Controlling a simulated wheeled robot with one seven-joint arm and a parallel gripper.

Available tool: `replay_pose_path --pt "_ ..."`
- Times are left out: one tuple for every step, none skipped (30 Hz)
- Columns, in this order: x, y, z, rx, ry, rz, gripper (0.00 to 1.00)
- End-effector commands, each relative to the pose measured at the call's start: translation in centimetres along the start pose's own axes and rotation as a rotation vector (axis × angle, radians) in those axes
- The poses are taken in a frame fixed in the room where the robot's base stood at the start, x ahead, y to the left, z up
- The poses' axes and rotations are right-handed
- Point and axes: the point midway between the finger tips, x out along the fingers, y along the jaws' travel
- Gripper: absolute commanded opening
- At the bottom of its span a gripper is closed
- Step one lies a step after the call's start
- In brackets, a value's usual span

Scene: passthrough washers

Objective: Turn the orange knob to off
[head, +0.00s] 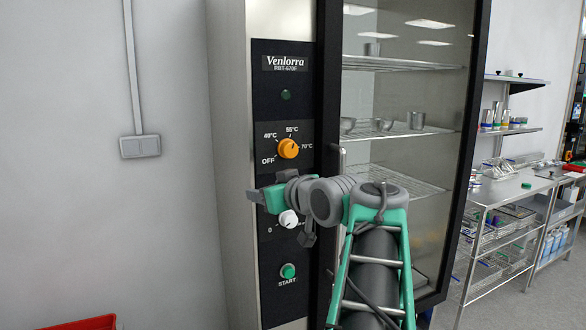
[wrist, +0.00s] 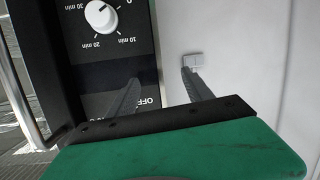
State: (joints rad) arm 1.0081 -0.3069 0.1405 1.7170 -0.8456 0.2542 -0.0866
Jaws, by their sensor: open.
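The orange knob (head: 289,148) is on the black control panel (head: 285,75) of a tall cabinet, with marks OFF, 40°C, 55°C and 70°C around it. Its pointer seems to face the 70°C side. My gripper (head: 254,196) is open and empty, just below the orange knob and left of the panel's middle, in front of the panel. In the wrist view, the picture is upside down and both fingers (wrist: 162,78) stand apart with nothing between them. The OFF label shows beside one finger; the orange knob is hidden there.
A white timer knob (head: 288,219) is just below my gripper, also in the wrist view (wrist: 101,17). A green START button (head: 288,271) is lower. The cabinet's glass door (head: 405,100) and its handle are to the right. A wall switch (head: 140,146) is at left.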

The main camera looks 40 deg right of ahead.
Motion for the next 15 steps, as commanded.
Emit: replay_pose_path --pt "-1.4 3.5 -0.9 -0.025 0.067 0.040 0.59" --pt "-2.4 4.9 -1.9 -0.044 0.106 0.052 0.59" --pt "-3.6 6.3 -2.9 -0.067 0.148 0.066 0.59" --pt "-4.4 7.2 -3.6 -0.082 0.173 0.074 0.59" --pt "-5.1 7.8 -4.1 -0.095 0.192 0.079 0.59" --pt "-5.7 8.3 -4.6 -0.107 0.212 0.083 0.59" --pt "-6.0 8.7 -4.9 -0.112 0.221 0.086 0.59" --pt "-6.2 8.8 -5.2 -0.117 0.228 0.085 0.59" --pt "-6.0 8.8 -5.5 -0.120 0.233 0.084 0.59" --pt "-5.8 8.9 -5.6 -0.120 0.235 0.084 0.59" --pt "-5.4 8.9 -5.8 -0.119 0.234 0.083 0.59" --pt "-4.6 8.8 -6.0 -0.118 0.233 0.081 0.59" --pt "-4.1 8.9 -6.1 -0.117 0.233 0.081 0.59" --pt "-3.5 8.9 -6.3 -0.118 0.232 0.081 0.59" --pt "-2.7 9.0 -6.5 -0.118 0.232 0.080 0.59"
